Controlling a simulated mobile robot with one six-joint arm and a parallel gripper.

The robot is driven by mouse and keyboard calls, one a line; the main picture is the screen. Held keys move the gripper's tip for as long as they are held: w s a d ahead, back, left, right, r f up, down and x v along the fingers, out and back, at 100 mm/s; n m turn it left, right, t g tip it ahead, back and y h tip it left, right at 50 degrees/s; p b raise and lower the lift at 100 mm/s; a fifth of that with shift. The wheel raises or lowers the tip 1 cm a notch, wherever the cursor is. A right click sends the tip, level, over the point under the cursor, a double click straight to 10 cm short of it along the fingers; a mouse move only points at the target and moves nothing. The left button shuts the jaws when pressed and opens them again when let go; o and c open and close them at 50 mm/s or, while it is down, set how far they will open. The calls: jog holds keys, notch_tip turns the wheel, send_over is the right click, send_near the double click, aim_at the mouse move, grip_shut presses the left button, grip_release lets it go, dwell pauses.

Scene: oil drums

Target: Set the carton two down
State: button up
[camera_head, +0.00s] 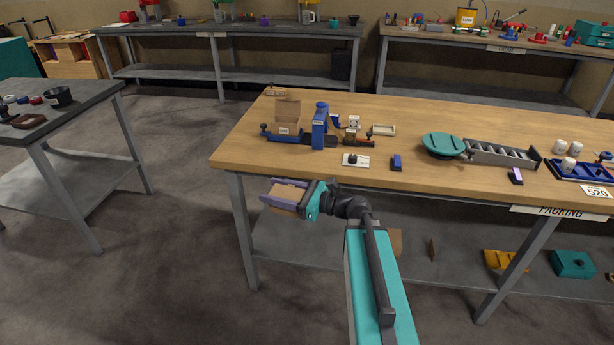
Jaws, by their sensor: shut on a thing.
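A small brown carton (286,196) is between the purple-grey fingers of my gripper (270,193). My gripper is shut on it and holds it in front of the packing table's near edge, towards its left end. No label can be read on this carton, and the fingers hide part of its sides. A second, open-topped brown carton (286,116) with a small label sits on the packing table (330,178), next to a blue device (320,126). I cannot tell from the labels which carton is number two.
On the packing table are a white plate with a black knob (355,160), a blue block (396,162), a teal round turntable (441,146) and a grey roller rack (500,154). The near-left tabletop is bare. A lower shelf (340,262) runs beneath. A dark table (60,115) stands left.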

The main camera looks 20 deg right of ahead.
jog(key=s+a+f+n+g+y+b, duration=0.1)
jog(key=a+f+n+g+y+b, duration=0.1)
jog(key=a+f+b, duration=0.2)
jog(key=a+f, duration=0.3)
jog(key=shift+s+a, duration=0.15)
jog(key=shift+a, duration=0.25)
jog(key=shift+d, duration=0.2)
